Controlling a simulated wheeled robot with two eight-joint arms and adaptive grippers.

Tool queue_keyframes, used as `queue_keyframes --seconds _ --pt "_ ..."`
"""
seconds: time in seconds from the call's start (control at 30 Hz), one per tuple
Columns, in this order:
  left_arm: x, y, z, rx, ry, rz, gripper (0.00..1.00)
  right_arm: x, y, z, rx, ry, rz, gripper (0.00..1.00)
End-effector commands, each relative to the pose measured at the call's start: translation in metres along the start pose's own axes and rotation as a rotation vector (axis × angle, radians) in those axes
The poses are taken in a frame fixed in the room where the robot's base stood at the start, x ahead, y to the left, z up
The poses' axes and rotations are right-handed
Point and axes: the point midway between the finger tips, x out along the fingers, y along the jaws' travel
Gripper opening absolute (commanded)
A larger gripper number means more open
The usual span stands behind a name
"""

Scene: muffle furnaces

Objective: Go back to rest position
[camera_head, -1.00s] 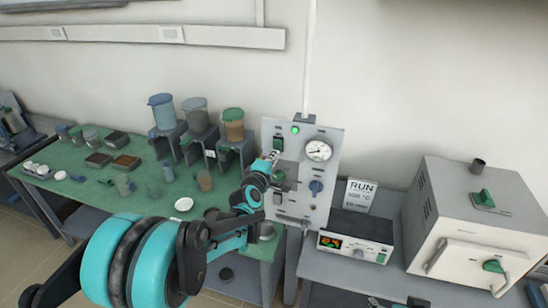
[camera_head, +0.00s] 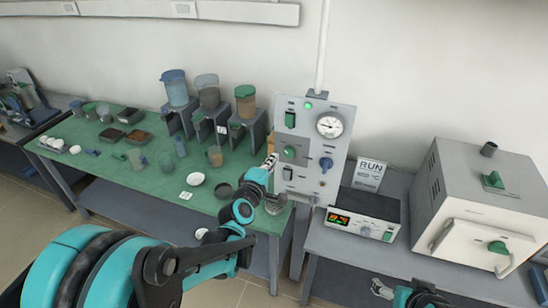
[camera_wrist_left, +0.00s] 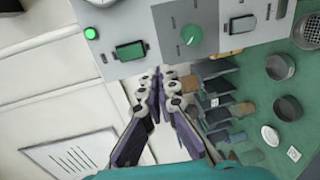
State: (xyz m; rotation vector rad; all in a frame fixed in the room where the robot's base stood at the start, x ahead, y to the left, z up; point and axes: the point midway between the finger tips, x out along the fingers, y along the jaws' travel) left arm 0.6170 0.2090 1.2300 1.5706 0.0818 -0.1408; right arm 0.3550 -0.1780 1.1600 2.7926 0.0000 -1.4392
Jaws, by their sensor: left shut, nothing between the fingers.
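My left gripper (camera_head: 270,163) is shut and empty, just left of the grey control panel (camera_head: 296,196), and seems apart from it. In the left wrist view its fingers (camera_wrist_left: 165,76) are together below the panel's edge, with nothing between them.
A green-topped bench (camera_head: 150,190) with jars, dishes and lidded containers on stands lies left. A grey bench (camera_head: 335,246) on the right holds a controller (camera_head: 360,222), a RUN sign (camera_head: 369,175) and a furnace (camera_head: 475,205). The floor in front is partly clear.

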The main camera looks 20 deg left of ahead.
Motion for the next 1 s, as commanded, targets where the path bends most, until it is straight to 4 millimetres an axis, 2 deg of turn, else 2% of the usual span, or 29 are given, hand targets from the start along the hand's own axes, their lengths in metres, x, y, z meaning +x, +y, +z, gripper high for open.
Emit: queue_keyframes --seconds 0.37,0.47,0.53,0.63,0.77,0.9,1.0 --pt "-0.001 -0.001 0.002 0.015 -0.005 -0.005 0.0 0.002 0.0 0.001 0.0 0.0 0.0 0.79" --pt "-0.009 -0.01 0.012 0.097 -0.035 -0.039 0.0 0.009 0.0 0.006 0.0 0.0 0.0 0.79" --pt "-0.021 -0.023 0.025 0.21 -0.076 -0.084 0.0 0.018 0.0 0.013 0.0 0.0 0.0 0.79" --pt "-0.049 -0.052 0.046 0.435 -0.161 -0.175 0.0 0.035 0.0 0.025 0.0 0.0 0.0 0.79" --pt "-0.096 -0.101 0.062 0.757 -0.286 -0.31 0.0 0.056 0.0 0.04 0.0 0.0 0.0 0.79" --pt "-0.152 -0.156 0.063 1.072 -0.418 -0.453 0.0 0.076 0.0 0.054 0.0 0.0 0.0 0.79" --pt "-0.187 -0.188 0.057 1.247 -0.5 -0.54 0.0 0.087 0.0 0.062 0.0 0.0 0.0 0.79"
